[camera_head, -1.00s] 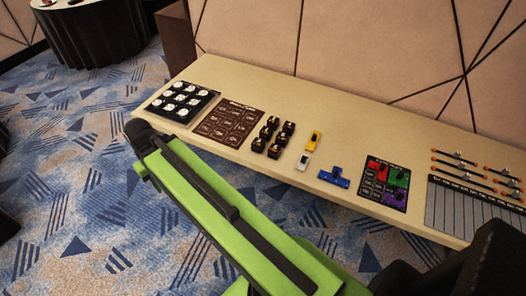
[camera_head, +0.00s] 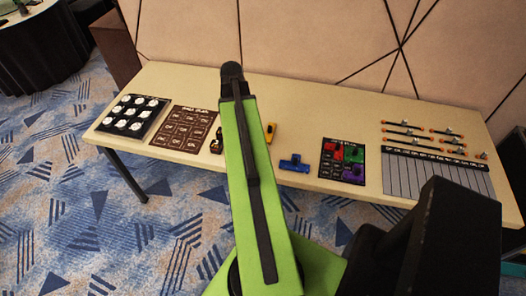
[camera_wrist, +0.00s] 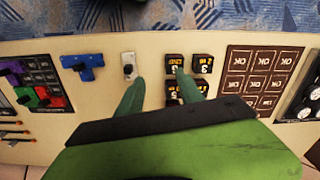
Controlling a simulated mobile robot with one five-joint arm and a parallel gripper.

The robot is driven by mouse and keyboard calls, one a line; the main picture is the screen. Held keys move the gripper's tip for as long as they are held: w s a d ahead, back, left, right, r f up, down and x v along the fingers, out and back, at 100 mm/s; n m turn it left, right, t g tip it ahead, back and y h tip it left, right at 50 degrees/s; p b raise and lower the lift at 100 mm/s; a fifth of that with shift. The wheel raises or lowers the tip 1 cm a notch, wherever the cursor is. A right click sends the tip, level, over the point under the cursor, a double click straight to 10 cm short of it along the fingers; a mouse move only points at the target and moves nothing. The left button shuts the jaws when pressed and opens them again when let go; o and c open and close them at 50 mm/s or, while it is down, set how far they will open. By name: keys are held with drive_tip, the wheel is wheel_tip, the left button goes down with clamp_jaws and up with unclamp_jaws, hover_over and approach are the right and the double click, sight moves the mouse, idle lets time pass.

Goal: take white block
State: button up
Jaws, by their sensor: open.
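The white block (camera_wrist: 128,65) lies on the table near its front edge, at the upper middle of the wrist view. In the head view it is hidden behind my arm. My gripper (camera_wrist: 160,77) is open and empty, with two green fingers pointing toward the table edge. The fingertip on the picture's left is close to the white block's lower right side. The block is not between the fingers. Small black blocks with yellow markings (camera_wrist: 175,61) lie around the other finger.
A brown card (camera_head: 183,128), a tray of white discs (camera_head: 133,118) and a coloured puzzle board (camera_head: 343,160) lie along the table (camera_head: 300,183). Bare table separates several items.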

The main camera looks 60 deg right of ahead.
drive_tip(key=s+d+m, duration=0.2)
drive_tip(key=s+d, duration=0.5)
drive_tip(key=f+b, duration=1.2)
drive_tip(key=shift+s+a, duration=0.1)
drive_tip(key=shift+a, duration=0.1)
drive_tip(key=f+b, duration=0.5)
drive_tip(key=shift+a+f, duration=0.1)
drive_tip(key=shift+a, duration=0.15)
drive_tip(key=shift+r, duration=0.2)
clamp_jaws()
